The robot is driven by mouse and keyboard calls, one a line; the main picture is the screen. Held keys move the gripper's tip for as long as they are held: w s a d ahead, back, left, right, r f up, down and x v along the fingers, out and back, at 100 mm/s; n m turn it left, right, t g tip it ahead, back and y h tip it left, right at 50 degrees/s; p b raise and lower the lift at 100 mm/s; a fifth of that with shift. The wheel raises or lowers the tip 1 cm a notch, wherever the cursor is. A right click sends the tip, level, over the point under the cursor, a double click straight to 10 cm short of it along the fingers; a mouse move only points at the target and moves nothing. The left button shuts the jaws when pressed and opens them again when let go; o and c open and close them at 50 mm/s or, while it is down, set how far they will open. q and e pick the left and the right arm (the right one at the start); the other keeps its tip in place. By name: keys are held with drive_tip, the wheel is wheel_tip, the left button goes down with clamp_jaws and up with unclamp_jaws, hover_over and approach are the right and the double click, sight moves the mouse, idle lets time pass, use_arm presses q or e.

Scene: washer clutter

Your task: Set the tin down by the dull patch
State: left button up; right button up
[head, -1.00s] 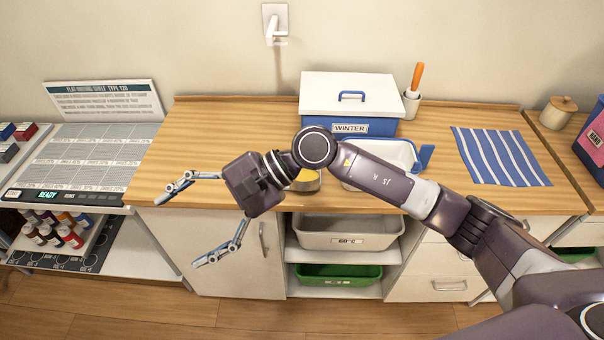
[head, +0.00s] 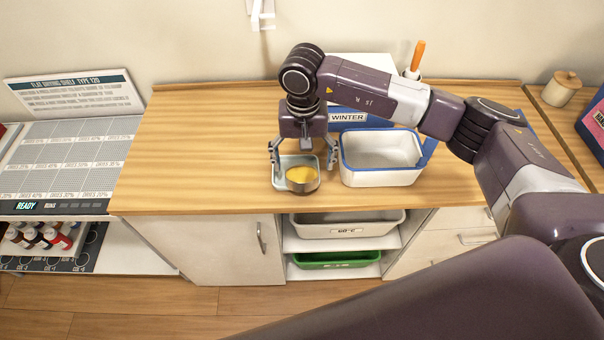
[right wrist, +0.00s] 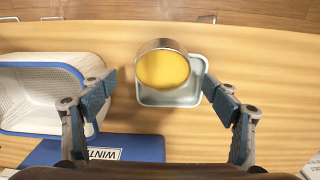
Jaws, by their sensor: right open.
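The tin (head: 302,178), a round metal one with yellow contents, is on the wooden counter at a small pale green tray (head: 282,163). In the right wrist view the tin (right wrist: 162,69) overlaps a corner of the tray (right wrist: 190,98); I cannot tell whether it stands inside or rests on the rim. My right gripper (head: 304,160) points down above them, open and empty, one finger on each side. It also shows in the right wrist view (right wrist: 158,84), fingers apart from the tin. I cannot make out a dull patch. My left gripper is not in view.
A white tub with a blue rim (head: 380,172) stands close right of the tray. The blue WINTER box (head: 350,117) is behind, partly hidden by my arm. The left counter (head: 190,150) is clear. A grey drying shelf (head: 60,150) stands further left.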

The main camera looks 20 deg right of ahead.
sight(302, 175)
wheel_tip(302, 175, down, 2)
drive_tip(key=shift+w+a+f+p, duration=0.1)
drive_tip(key=shift+a+f+p, duration=0.05)
drive_tip(key=shift+p, duration=0.5)
drive_tip(key=shift+f, duration=0.8)
drive_tip(key=c, duration=1.6)
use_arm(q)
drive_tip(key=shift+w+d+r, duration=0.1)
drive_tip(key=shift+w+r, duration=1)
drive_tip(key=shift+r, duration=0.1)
use_arm(e)
drive_tip(key=shift+c, duration=0.2)
